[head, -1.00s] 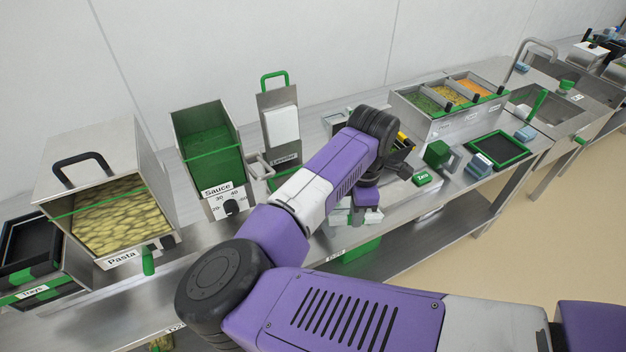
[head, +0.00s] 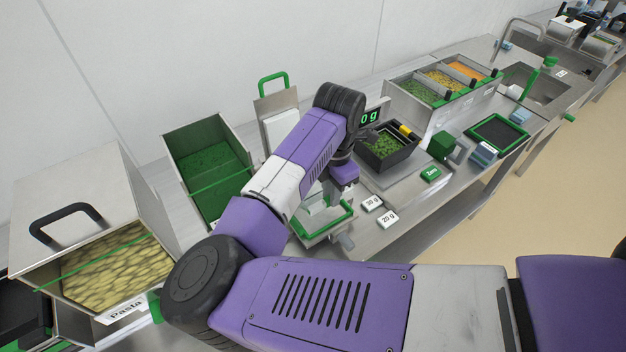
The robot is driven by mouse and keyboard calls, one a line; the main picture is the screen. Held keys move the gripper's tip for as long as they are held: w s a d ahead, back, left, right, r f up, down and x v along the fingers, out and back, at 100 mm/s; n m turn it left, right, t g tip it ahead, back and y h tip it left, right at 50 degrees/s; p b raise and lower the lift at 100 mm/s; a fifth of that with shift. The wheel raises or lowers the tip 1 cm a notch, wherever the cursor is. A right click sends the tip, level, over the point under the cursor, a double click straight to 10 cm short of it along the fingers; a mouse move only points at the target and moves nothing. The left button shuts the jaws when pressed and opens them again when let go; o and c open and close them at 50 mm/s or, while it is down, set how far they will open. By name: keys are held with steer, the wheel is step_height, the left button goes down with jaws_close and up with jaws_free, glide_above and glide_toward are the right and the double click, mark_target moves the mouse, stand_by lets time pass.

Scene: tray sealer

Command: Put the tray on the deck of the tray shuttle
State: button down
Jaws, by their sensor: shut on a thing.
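A black tray (head: 377,161) with green contents sits on the scale at the middle right of the head view, with a small yellow piece at its far edge.
The pasta bin (head: 75,215) and sauce bin (head: 205,160) stand left. A topping rack (head: 425,118) is behind the scale. The 30 g (head: 373,203) and 20 g (head: 388,219) blocks lie in front of it. A green-rimmed black pad (head: 497,134) lies right.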

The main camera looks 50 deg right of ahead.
steer(key=shift+w+f, duration=0.1)
steer(key=shift+w, duration=0.2)
steer(key=shift+f+b, duration=2.5)
steer(key=shift+f, duration=1.1)
steer(key=shift+b, duration=0.4)
steer(key=c, duration=1.3)
jaws_free()
steer(key=c, duration=0.3)
steer(key=shift+r, duration=0.1)
steer(key=shift+r+p, duration=1.7)
steer(key=shift+r, duration=1.75)
